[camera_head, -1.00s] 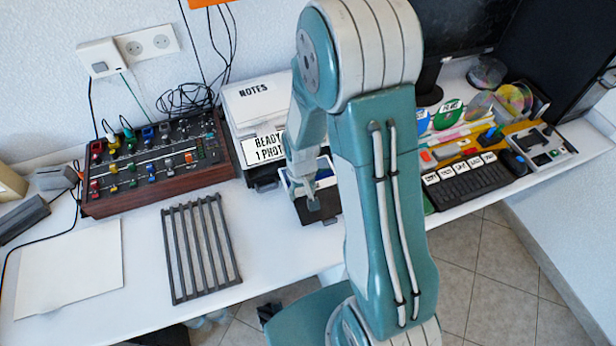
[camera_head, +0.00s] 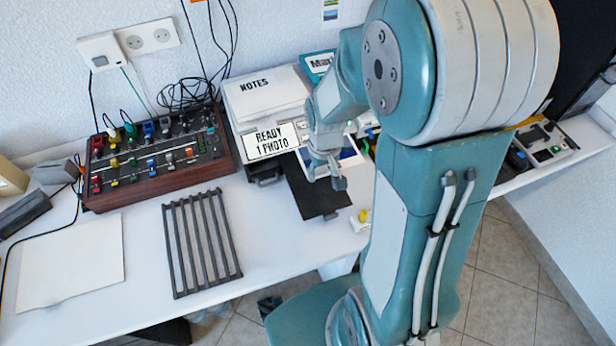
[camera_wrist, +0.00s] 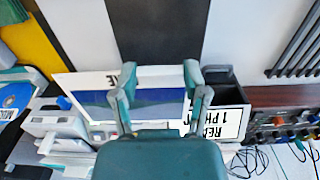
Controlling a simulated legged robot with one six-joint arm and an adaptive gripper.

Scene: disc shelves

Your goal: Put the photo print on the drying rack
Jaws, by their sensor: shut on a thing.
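The photo print (camera_head: 348,153), blue with a white border, is at my gripper (camera_head: 326,178) in front of the printer. In the wrist view the print (camera_wrist: 95,98) lies across the fingers of my gripper (camera_wrist: 160,75), which are shut on its edge. The middle of the print is partly hidden by my gripper in that view. The drying rack (camera_head: 202,243), a dark grey slatted frame, lies flat on the white desk, left of my gripper. It also shows in the wrist view (camera_wrist: 297,50), at the upper right. No print is on its slats.
A black flat panel (camera_head: 318,200) lies below my gripper. The printer with the "READY 1 PHOTO" sign (camera_head: 270,140) stands behind. A control box with knobs (camera_head: 155,160) is behind the rack. A white sheet (camera_head: 70,262) lies left of the rack. Bare desk separates panel and rack.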

